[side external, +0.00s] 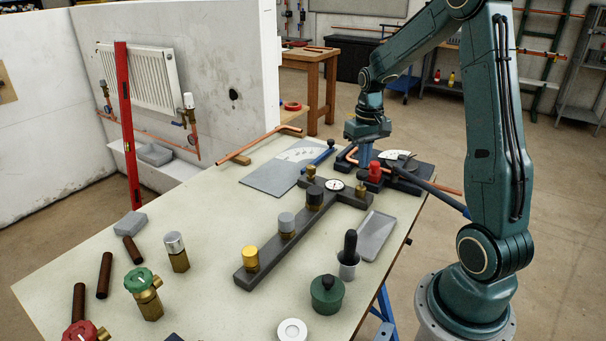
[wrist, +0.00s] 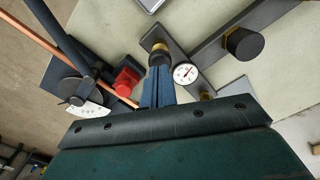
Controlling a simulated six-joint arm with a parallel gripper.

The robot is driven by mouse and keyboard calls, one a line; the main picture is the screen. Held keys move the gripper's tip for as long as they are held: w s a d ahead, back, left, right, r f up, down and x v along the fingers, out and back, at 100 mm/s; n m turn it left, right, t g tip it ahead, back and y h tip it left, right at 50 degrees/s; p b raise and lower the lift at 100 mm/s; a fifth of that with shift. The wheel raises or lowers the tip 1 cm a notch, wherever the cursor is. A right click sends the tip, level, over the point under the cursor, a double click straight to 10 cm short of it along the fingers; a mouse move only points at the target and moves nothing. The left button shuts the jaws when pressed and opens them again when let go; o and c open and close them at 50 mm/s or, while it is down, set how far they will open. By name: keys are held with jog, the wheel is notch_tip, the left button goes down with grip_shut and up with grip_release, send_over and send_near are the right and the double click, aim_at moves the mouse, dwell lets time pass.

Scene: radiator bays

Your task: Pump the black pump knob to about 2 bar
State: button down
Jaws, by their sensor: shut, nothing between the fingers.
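The black knob (side external: 314,198) stands upright on a dark bar (side external: 266,252), in line with a grey knob (side external: 286,222) and a yellow knob (side external: 250,257). In the wrist view the black knob (wrist: 245,43) is at upper right, with a brass collar under it. A white dial gauge (side external: 334,184) sits at the bar's far end; it also shows in the wrist view (wrist: 185,73), but its reading is too small to tell. My gripper (side external: 364,163) is shut and empty, pointing down behind and right of the gauge, apart from the black knob. Its blue fingers show in the wrist view (wrist: 159,70).
A red block (side external: 375,171) is close to my fingers, beside a bending tool with a long handle (side external: 435,191). A brass fitting with a dark top (side external: 311,172) stands left of the gauge. A grey tray (side external: 376,237) and green pot (side external: 327,294) lie nearer.

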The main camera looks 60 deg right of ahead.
aim_at(363, 172)
jog(key=shift+f, duration=0.55)
jog(key=shift+f, duration=1.1)
jog(key=shift+r, duration=1.9)
jog(key=s+d+r, duration=0.3)
jog(key=s+r, duration=0.2)
jog(key=s, duration=0.4)
